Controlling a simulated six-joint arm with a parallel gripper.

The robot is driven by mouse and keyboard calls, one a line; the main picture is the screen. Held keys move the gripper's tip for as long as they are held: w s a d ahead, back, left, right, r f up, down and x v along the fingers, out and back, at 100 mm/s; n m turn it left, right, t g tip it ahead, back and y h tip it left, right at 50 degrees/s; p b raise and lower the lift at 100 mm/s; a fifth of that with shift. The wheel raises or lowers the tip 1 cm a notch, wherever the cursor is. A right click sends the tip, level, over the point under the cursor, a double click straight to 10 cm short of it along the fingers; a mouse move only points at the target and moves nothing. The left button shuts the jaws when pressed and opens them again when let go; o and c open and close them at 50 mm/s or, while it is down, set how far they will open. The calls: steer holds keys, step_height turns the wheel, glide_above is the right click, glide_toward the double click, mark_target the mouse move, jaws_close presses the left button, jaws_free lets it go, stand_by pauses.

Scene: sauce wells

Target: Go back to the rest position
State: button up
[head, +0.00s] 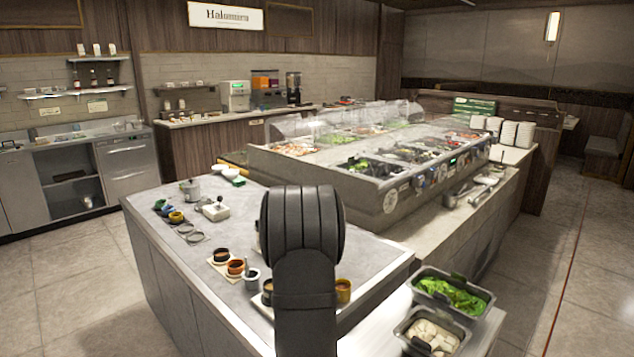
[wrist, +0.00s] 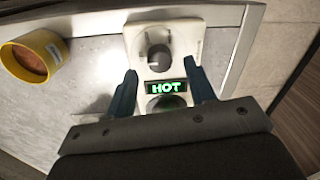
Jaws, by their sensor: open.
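My gripper (wrist: 161,76) shows in the wrist view with its two dark blue fingers apart and nothing held between them. It is above a white holder (wrist: 190,38) with round wells and a green-lit "HOT" label (wrist: 166,87). The far well looks empty; the near well is partly hidden by the label and my gripper. A yellow cup (wrist: 20,65) with reddish-brown contents stands to the left, apart from the fingers. In the head view my dark arm rises in the middle foreground and hides the gripper and part of the counter.
A glass-covered salad bar (head: 330,195) stands behind. Lettuce (head: 450,295) and pale slices (head: 432,335) fill tubs at right.

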step_height(320, 180, down, 2)
steer(key=shift+s+f, duration=0.1)
steer(key=shift+m, duration=0.3)
steer(key=m, duration=1.1)
steer(key=shift+d+m+t, duration=0.1)
steer(key=shift+m+t, duration=0.2)
steer(key=shift+m, duration=2)
